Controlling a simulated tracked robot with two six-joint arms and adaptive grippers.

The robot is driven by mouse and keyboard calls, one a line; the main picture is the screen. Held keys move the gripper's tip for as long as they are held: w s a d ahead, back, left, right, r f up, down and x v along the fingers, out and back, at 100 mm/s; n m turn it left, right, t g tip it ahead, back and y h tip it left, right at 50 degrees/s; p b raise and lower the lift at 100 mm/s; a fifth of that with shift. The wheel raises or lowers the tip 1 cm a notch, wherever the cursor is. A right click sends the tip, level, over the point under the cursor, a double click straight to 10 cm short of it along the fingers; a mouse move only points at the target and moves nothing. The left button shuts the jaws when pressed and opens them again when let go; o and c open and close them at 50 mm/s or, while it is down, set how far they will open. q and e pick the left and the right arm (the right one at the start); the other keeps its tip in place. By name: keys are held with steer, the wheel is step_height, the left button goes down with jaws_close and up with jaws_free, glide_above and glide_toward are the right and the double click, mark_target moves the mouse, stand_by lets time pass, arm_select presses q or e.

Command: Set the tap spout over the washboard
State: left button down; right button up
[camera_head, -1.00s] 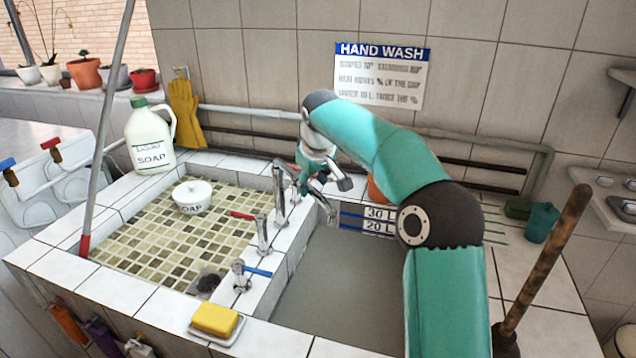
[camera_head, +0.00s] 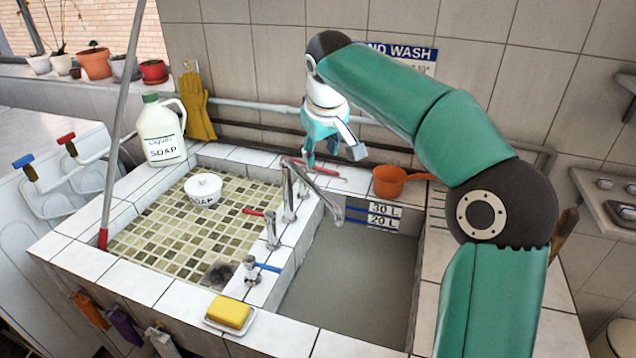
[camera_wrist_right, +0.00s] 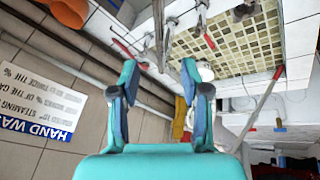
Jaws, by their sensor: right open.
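The chrome tap spout (camera_head: 318,195) rises from the tiled divider and its outlet hangs over the water-filled right basin (camera_head: 350,275). The shallow mosaic-tiled left part (camera_head: 180,240), with a drain, seems to be the washboard; no ribbed board shows. My right gripper (camera_head: 318,155) points down behind the tap, above the back ledge. In the wrist view the right gripper (camera_wrist_right: 158,72) is open with nothing between its fingers, and the spout (camera_wrist_right: 159,35) shows beyond the gap. Whether a finger touches the spout is unclear. My left gripper is not in view.
Taps with a red handle (camera_head: 255,212) and a blue handle (camera_head: 262,266) stand along the divider. A white soap pot (camera_head: 203,190) sits on the mosaic. An orange dipper (camera_head: 392,181) is on the back ledge; a soap jug (camera_head: 160,135) stands at back left.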

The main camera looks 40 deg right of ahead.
mark_target(317, 188)
steer(key=p+x, duration=0.1)
steer(key=x, duration=1.4)
steer(key=shift+s, duration=0.1)
jaws_close()
